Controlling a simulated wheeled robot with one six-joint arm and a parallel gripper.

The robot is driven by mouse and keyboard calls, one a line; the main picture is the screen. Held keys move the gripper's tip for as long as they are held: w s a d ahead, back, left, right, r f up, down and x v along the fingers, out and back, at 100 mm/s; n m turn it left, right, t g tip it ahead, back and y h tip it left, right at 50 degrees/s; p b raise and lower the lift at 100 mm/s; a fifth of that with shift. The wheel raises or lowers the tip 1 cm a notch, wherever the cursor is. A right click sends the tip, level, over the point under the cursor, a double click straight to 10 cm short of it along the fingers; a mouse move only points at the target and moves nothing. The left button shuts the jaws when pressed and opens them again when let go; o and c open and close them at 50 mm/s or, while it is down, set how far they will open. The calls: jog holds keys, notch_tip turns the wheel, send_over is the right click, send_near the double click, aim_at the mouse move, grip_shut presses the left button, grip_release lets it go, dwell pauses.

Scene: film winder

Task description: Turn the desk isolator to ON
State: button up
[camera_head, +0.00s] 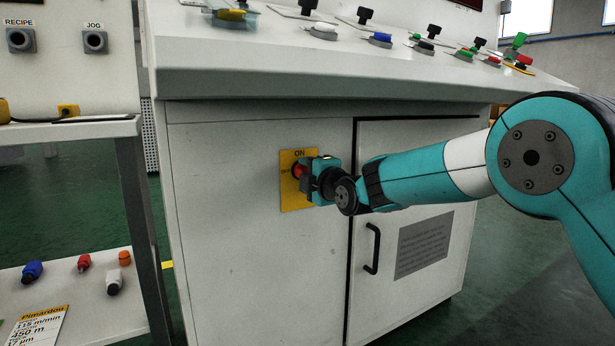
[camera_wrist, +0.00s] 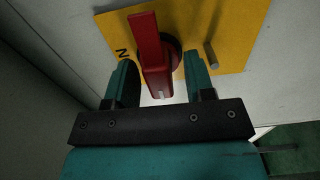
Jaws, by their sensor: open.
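The desk isolator has a yellow plate (camera_head: 297,202) on the cabinet front, with ON at its top and OFF at its left. Its red handle (camera_head: 299,171) is partly hidden behind my gripper (camera_head: 313,176) in the head view. In the wrist view, the red handle (camera_wrist: 147,45) runs up and down the picture on the yellow plate (camera_wrist: 235,25). It does not point at the letter N on the plate's left. My gripper (camera_wrist: 163,82) is open, one finger on each side of the handle's near end, with visible gaps. A small peg (camera_wrist: 211,54) stands on the plate.
The cabinet door with a black handle (camera_head: 372,248) and grey label is below my arm. The sloped desk top (camera_head: 330,60) with several knobs overhangs above. A shelf (camera_head: 90,300) with loose knobs stands at the left. The panel left of the isolator is clear.

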jog(key=shift+w+a, duration=0.1)
jog(key=shift+w, duration=0.1)
jog(key=c, duration=0.6)
jog(key=shift+o, duration=0.2)
